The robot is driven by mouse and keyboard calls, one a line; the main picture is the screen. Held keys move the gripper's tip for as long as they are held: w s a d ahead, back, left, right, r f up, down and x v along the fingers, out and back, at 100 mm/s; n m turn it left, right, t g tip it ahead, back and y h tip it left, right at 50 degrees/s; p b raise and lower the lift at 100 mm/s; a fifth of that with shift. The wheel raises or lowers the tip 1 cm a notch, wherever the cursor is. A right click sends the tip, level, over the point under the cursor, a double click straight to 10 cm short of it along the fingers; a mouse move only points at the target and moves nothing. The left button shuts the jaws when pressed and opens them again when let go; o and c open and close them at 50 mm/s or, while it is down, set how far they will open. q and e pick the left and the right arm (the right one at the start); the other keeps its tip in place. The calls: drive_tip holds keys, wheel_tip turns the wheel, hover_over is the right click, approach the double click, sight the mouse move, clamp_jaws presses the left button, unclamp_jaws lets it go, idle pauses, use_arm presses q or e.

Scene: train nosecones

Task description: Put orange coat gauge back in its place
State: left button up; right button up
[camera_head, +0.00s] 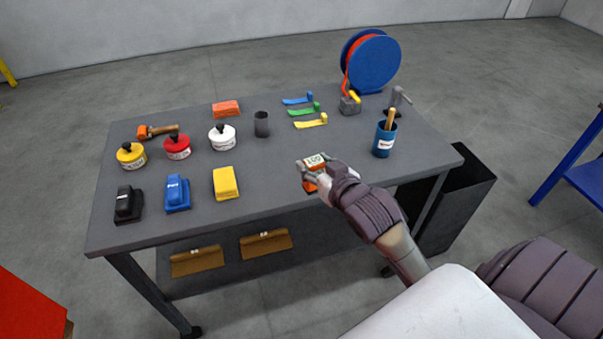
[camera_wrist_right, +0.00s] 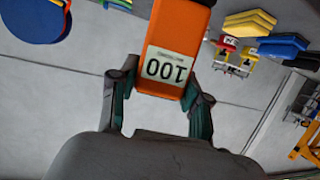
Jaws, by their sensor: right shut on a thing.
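The orange coat gauge (camera_head: 311,184) has a pale display reading 100 and is held in my right gripper (camera_head: 324,180), over the front right part of the grey table (camera_head: 275,180). In the right wrist view the gauge (camera_wrist_right: 178,30) sits between the two fingers of my right gripper (camera_wrist_right: 162,90), which is shut on its sides. I cannot tell if the gauge touches the table top. My left gripper is not in view.
Black (camera_head: 128,205), blue (camera_head: 177,193) and yellow (camera_head: 226,183) blocks stand front left, with knobbed jars (camera_head: 177,147) behind. A blue cup (camera_head: 384,140) and a blue reel (camera_head: 370,62) stand at the right. The table between yellow block and gauge is clear.

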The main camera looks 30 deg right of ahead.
drive_tip(key=w+d+r+m+h, duration=0.1)
drive_tip(key=d+r+m+h, duration=0.15)
drive_tip(key=d, duration=1.15)
drive_tip(key=shift+n+y, duration=0.25)
drive_tip(key=shift+n, duration=0.1)
drive_tip(key=w+a+f, duration=0.2)
drive_tip(key=w+f, duration=0.1)
drive_tip(key=w+a+f+p, duration=0.1)
drive_tip(key=w+a+f, duration=0.1)
drive_tip(key=w+f, duration=0.1)
drive_tip(key=w+a+f, duration=0.2)
drive_tip(key=w+f, duration=0.1)
drive_tip(key=shift+w+a+f, duration=0.3)
drive_tip(key=shift+w+f, duration=0.05)
drive_tip(key=shift+w, duration=0.05)
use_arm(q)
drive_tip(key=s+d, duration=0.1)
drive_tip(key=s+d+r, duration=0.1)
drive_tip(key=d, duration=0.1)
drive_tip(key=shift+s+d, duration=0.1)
use_arm(e)
drive_tip(key=shift+f, duration=0.4)
drive_tip(key=shift+f, duration=0.1)
drive_tip(key=o, duration=1.2)
drive_tip(key=shift+o, duration=0.2)
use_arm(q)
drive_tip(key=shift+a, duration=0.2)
